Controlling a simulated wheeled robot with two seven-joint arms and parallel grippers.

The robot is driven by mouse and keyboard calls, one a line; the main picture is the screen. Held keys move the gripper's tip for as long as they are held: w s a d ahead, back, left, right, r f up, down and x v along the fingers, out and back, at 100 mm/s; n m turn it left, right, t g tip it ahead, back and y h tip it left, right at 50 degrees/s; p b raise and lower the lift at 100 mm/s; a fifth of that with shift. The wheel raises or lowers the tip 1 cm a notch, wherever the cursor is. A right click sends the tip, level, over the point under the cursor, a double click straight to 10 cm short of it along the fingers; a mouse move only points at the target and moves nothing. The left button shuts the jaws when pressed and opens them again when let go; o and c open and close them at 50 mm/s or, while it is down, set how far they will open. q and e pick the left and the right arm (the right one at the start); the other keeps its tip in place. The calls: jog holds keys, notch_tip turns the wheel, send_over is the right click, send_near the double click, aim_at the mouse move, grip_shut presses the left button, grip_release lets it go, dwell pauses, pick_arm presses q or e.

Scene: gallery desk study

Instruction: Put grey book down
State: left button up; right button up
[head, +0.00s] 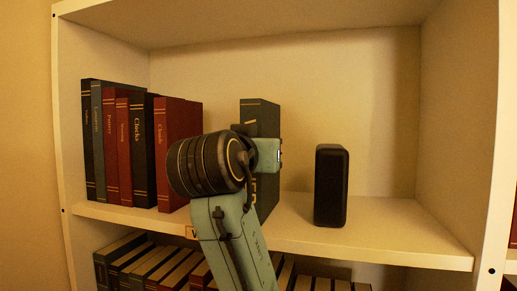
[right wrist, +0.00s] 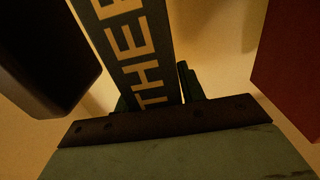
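The grey book (head: 260,113) is upright above the middle of the shelf board, between the red book and the black speaker. Its spine with pale lettering shows large in the right wrist view (right wrist: 130,45). My right gripper (head: 265,153) is shut on it, with a finger on each side of the spine. My wrist and forearm hide much of the book's lower part, so I cannot tell whether its bottom touches the shelf (head: 385,238). My left gripper is not in view.
A row of upright books stands at left, ending with a red book (head: 178,150). A black speaker (head: 331,185) stands right of the grey book. Bare shelf lies between them and right of the speaker. More books (head: 150,262) fill the shelf below.

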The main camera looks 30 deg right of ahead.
jog(key=o, duration=0.3)
jog(key=b+v, duration=0.1)
jog(key=v, duration=0.5)
jog(key=b+v, duration=0.2)
jog(key=v, duration=0.4)
jog(key=shift+r+b, duration=0.2)
jog(key=shift+b, duration=0.1)
